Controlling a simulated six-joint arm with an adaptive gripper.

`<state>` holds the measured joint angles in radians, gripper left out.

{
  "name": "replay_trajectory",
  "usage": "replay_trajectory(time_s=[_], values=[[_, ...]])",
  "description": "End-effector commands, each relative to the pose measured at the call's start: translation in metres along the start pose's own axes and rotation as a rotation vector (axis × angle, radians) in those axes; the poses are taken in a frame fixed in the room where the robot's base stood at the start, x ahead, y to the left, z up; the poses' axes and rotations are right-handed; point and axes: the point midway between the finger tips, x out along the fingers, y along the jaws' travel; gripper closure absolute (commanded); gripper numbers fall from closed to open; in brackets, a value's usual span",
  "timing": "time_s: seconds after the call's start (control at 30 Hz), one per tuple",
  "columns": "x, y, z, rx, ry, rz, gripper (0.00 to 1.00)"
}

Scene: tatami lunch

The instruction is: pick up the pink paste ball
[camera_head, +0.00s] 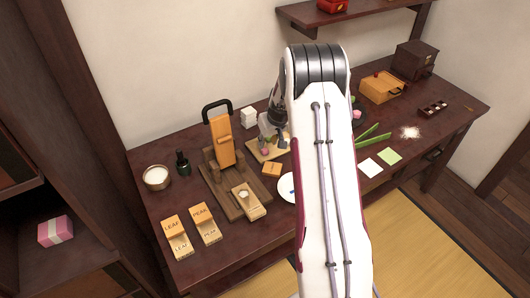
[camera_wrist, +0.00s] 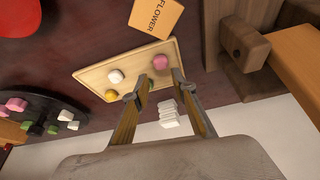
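The pink paste ball (camera_wrist: 160,62) sits on a light wooden board (camera_wrist: 92,77) in the wrist view. It also shows in the head view (camera_head: 266,151), just below my gripper (camera_head: 273,138). In the wrist view my gripper (camera_wrist: 156,86) is open, its fingertips apart with nothing held between them. The pink ball appears just beyond the fingertips, nearer the right one. A white ball (camera_wrist: 116,76) and a yellow ball (camera_wrist: 110,96) lie on the board to the left. A green ball is partly hidden behind the left finger.
The FLOWER block (camera_wrist: 155,15) lies beside the board. A wooden press (camera_head: 221,142) with a black handle stands to the left. A dark round plate (camera_wrist: 40,110) holds several coloured sweets. My arm hides part of the table.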

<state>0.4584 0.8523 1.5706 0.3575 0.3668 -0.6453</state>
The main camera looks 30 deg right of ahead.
Motion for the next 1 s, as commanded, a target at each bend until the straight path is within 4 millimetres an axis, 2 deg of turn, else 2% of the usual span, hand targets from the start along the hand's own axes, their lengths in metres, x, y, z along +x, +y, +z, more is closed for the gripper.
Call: replay_trajectory(time_s=[0.27,0.7,1.0], values=[[0.007,-0.001,0.002,0.000,-0.001,-0.001,0.74],[0.046,-0.003,0.007,0.000,-0.001,0.001,0.74],[0.052,-0.003,0.006,0.000,-0.001,0.001,0.74]])
